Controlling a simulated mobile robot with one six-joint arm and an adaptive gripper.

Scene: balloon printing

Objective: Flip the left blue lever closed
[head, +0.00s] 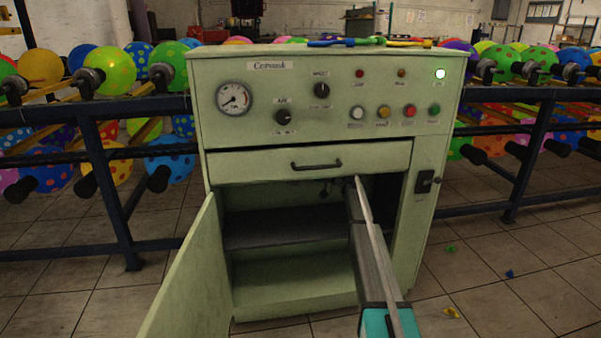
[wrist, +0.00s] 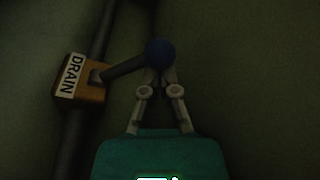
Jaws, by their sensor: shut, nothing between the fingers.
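In the wrist view, a blue ball knob (wrist: 160,52) caps a dark lever arm (wrist: 124,69). The arm runs up and right from a brass valve block (wrist: 80,82) labelled DRAIN, at an angle across its pipe. My gripper (wrist: 157,74) is shut and empty, its fingertips at the lower side of the knob. They overlap it in the picture; I cannot tell whether they touch. Only this one lever shows there. In the head view my arm reaches into the open cabinet (head: 200,108). Small dark fittings (head: 326,189) show under the drawer, too small to make out.
The cabinet door (head: 190,278) hangs open at the left. A closed drawer (head: 250,164) sits just above my arm, and a shelf (head: 280,232) lies left of it. A dark pipe (wrist: 72,150) runs past the valve. The cabinet interior is dim.

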